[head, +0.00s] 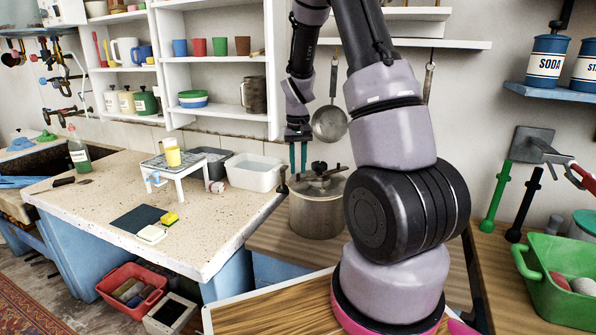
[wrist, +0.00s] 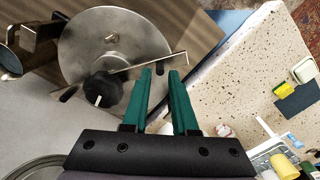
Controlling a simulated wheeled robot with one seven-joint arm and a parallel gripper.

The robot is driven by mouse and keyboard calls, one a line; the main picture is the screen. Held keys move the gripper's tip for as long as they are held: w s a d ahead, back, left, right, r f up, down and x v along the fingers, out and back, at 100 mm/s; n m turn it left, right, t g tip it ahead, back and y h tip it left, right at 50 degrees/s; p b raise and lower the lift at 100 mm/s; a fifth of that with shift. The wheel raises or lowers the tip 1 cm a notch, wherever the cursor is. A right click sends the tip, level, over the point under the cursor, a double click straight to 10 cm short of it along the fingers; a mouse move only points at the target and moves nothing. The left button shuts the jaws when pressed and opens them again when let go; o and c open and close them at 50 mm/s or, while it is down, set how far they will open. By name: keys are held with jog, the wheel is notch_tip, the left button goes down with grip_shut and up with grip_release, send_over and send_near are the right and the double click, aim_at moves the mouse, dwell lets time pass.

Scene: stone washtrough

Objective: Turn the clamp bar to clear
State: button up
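A steel pot (head: 316,217) stands on the wooden counter below my gripper. Its round lid (wrist: 105,30) fills the upper left of the wrist view. A black knob (wrist: 102,90) with a white mark sits on the lid. A thin metal bar (wrist: 151,64), apparently the clamp bar, runs from near the knob to the right, past the lid's rim, and ends in a bend. My gripper (wrist: 160,72) has green fingers, open with a gap between them. The bar crosses just beyond the fingertips; I cannot tell whether they touch. In the head view my gripper (head: 298,172) points down above the pot.
A white basin (head: 253,172) and a small white stand (head: 177,172) with a yellow cup are on the speckled counter to the left. A ladle (head: 329,123) hangs behind the pot. A green crate (head: 556,272) stands at right. My arm hides part of the counter.

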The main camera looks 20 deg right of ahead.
notch_tip(320, 180, up, 9)
dwell(0.3)
jog(key=s+a+r+t+y, duration=0.1)
jog(key=s+a+r+t, duration=0.35)
jog(key=s+r, duration=0.8)
jog(key=s+a+r+t, duration=0.1)
jog(key=s+a+r, duration=0.1)
jog(key=s, duration=0.3)
jog(key=s+a+r+m+t+y, duration=0.1)
jog(key=s+r, duration=0.3)
jog(key=s, duration=0.2)
jog(key=shift+a+m+t, duration=0.3)
jog(key=shift+a+t, duration=0.05)
